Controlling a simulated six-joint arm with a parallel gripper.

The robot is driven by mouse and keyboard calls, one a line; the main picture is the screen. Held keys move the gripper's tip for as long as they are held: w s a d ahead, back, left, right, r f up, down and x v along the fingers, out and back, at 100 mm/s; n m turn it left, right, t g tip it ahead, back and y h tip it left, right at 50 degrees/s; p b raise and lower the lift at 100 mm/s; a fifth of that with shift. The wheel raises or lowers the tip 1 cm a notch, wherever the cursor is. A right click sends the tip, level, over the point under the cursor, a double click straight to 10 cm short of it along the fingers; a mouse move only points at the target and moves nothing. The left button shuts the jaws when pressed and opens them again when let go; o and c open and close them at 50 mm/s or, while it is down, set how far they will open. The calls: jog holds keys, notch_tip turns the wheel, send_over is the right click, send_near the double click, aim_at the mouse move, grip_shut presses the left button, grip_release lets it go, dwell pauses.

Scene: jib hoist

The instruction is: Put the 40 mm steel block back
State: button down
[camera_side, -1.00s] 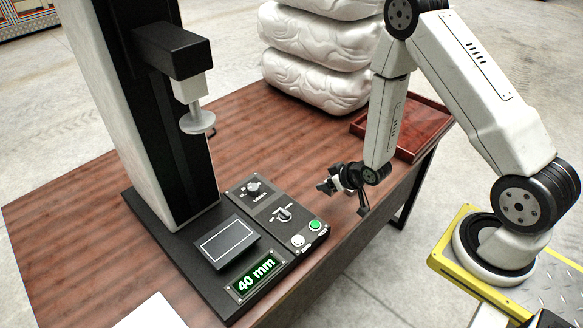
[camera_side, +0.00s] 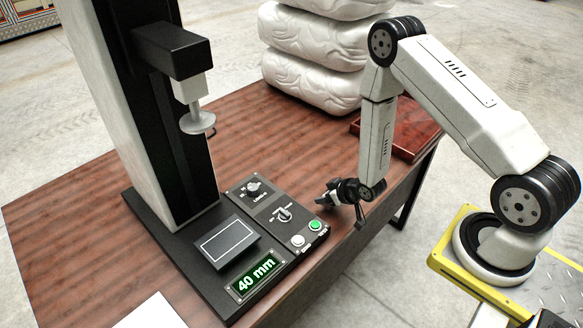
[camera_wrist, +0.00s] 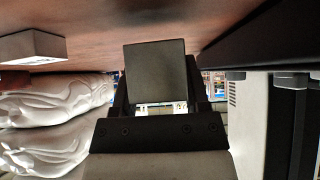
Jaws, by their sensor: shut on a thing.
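My gripper (camera_side: 332,196) is low above the table, close to the right end of the control panel. In the wrist view my gripper (camera_wrist: 157,105) is shut on a dark grey square-faced block (camera_wrist: 156,72), which I take for the 40 mm steel block. The wrist picture looks upside down, with the tabletop along its top. In the side view the block is too small and dark to tell from the fingers. Whether it touches the table cannot be told. The green display (camera_side: 255,276) reads "40 mm".
The test machine (camera_side: 165,120) with its round plate (camera_side: 197,122) stands left of my gripper. A red-brown tray (camera_side: 412,128) lies behind my arm, and white stacked sacks (camera_side: 315,80) stand at the back. A pale flat block (camera_wrist: 33,46) shows in the wrist view.

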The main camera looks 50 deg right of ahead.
jog(key=shift+f, duration=0.8)
jog(key=shift+f, duration=0.1)
jog(key=shift+c, duration=0.4)
grip_release()
jog(key=v, duration=1.2)
jog(key=shift+w+r, duration=0.1)
jog(key=shift+r, duration=0.1)
